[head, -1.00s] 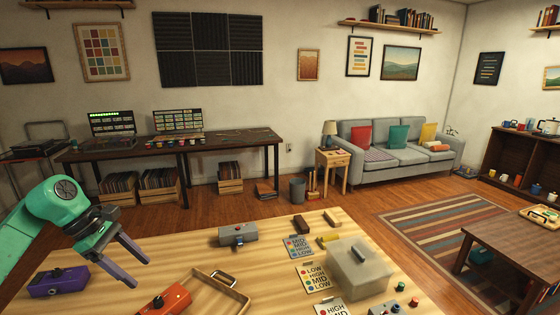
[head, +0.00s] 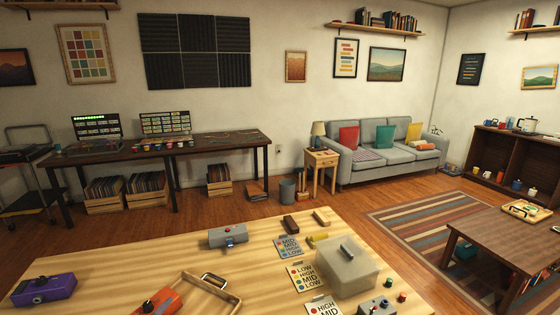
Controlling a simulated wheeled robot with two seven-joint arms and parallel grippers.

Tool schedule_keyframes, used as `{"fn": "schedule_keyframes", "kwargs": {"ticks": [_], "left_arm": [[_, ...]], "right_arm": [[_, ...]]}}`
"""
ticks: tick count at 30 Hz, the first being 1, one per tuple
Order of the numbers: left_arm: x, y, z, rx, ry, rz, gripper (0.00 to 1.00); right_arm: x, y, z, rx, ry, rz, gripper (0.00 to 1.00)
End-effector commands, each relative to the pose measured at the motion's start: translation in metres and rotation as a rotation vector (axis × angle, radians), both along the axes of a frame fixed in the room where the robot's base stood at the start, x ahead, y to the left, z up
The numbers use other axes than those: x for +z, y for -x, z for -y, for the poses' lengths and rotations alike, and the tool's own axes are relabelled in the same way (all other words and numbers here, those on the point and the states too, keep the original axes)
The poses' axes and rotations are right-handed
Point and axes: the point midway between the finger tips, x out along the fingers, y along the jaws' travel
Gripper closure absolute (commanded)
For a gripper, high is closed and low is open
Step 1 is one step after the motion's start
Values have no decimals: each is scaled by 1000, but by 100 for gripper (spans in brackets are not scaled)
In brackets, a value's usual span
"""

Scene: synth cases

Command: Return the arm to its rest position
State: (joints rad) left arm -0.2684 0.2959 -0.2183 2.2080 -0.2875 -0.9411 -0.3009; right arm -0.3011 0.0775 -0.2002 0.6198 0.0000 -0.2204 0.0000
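No arm and no gripper of mine shows in the head view now. On the light wooden table (head: 120,270) in front of me, a purple pedal box (head: 44,290) sits at the left and an orange one (head: 158,304) at the front edge. A grey pedal box (head: 228,237) sits near the back edge. A wooden tray with a dark handle (head: 197,298) lies beside the orange box. A translucent lidded box (head: 346,270) stands at the right, next to several cards with coloured dots (head: 303,277).
A small grey box with knobs (head: 375,307) is at the table's front right. Small brown (head: 291,223) and yellow (head: 317,238) blocks lie near the back edge. The table's left middle is clear. A brown low table (head: 500,245) and a grey sofa (head: 375,165) stand beyond.

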Motion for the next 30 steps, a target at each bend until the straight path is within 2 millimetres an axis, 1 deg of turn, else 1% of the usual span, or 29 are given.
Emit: {"fn": "schedule_keyframes", "kwargs": {"ticks": [1,3,5,6,8,9,14,15,18,20,21,23,26,27,29,30], "left_arm": [[-20,22,-1,61,88,-91,36],[-42,51,-2,141,191,-209,36],[-57,75,-1,201,265,-300,36],[-66,90,0,239,308,-358,36],[-76,113,2,292,367,-438,36],[-83,128,4,326,401,-492,36],[-99,186,14,452,519,-690,36],[-117,182,14,453,514,-698,36],[-153,175,15,453,506,-708,36],[-175,174,15,454,503,-715,36],[-190,173,16,453,500,-721,36],[-213,173,16,454,497,-729,36],[-262,178,16,457,489,-749,36],[-285,181,16,457,486,-758,36],[-324,191,15,460,479,-775,36],[-353,201,13,462,475,-786,36]], "right_arm": [[0,0,0,0,0,0,52],[0,0,0,0,0,0,52],[0,0,0,0,0,1,52],[0,-1,0,0,0,1,52],[0,-1,0,0,0,1,52],[0,-1,0,0,1,1,52],[0,-1,1,0,1,1,52],[-4,-2,1,0,1,2,52],[-8,-1,2,1,2,2,52],[-11,-1,2,1,3,3,52],[-12,-2,2,1,4,3,52],[-15,-2,3,1,4,3,52],[-21,-2,3,1,4,3,52],[-25,-2,3,1,4,3,52],[-30,-2,3,1,4,3,52],[-34,-2,3,1,4,3,52]]}}
